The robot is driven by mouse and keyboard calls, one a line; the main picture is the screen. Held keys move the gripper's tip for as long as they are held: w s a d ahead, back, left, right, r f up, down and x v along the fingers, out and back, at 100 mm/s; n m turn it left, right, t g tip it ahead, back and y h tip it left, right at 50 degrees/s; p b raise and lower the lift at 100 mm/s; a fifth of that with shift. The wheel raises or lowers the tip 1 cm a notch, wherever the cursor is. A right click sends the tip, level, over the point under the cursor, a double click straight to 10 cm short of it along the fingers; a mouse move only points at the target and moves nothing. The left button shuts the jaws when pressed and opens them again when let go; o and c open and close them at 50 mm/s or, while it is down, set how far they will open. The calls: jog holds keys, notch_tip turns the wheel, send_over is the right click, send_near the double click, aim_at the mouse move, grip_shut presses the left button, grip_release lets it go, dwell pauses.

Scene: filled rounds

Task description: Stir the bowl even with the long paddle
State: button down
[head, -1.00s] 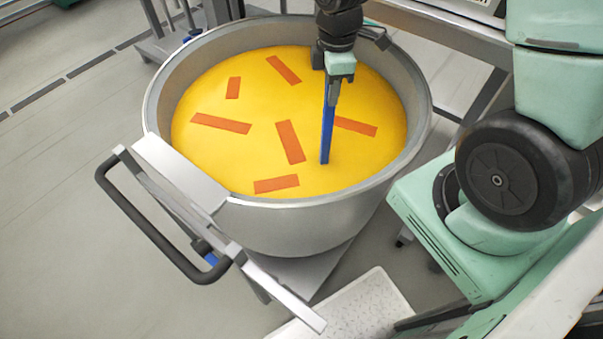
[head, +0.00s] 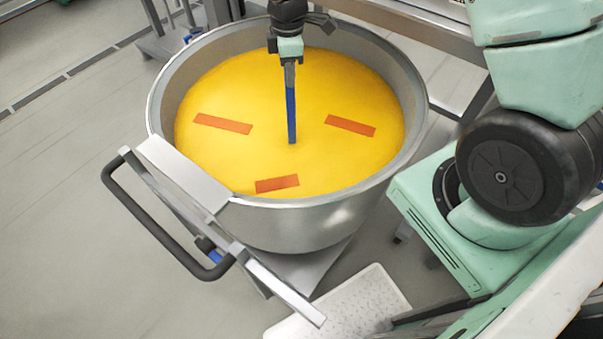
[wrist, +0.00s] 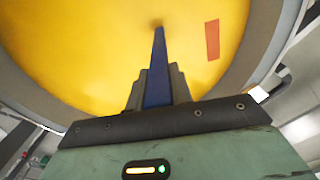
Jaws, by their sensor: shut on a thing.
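A large round metal bowl (head: 290,222) holds yellow filling (head: 235,95). Three orange-red streaks show on the filling in the head view: one at the left (head: 223,124), one at the right (head: 350,126) and one near the front rim (head: 277,184). One streak (wrist: 212,39) shows in the wrist view. My gripper (head: 290,62) is over the bowl, shut on the blue paddle (head: 291,112). The paddle points down and its lower end meets the filling near the middle; anything below the surface is hidden. The paddle (wrist: 158,72) also shows between the fingers in the wrist view.
A black push handle (head: 150,225) on a metal frame sticks out at the bowl's front left. A white textured step (head: 350,305) lies on the floor in front. A metal table frame (head: 420,40) stands behind the bowl. Grey floor (head: 60,200) is clear at left.

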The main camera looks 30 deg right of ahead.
jog(key=w+a, duration=0.2)
jog(key=a, duration=0.2)
jog(key=s+d, duration=0.3)
jog(key=s, duration=0.5)
jog(key=shift+d, duration=0.3)
jog(key=s+d, duration=0.3)
jog(key=s, duration=0.5)
jog(key=w+d+p, duration=0.4)
jog(key=w+p, duration=0.1)
jog(key=w, duration=0.6)
jog(key=w+a, duration=0.5)
jog(key=a, duration=0.5)
jog(key=s+d, duration=0.3)
jog(key=s, duration=0.5)
jog(key=shift+r, duration=0.1)
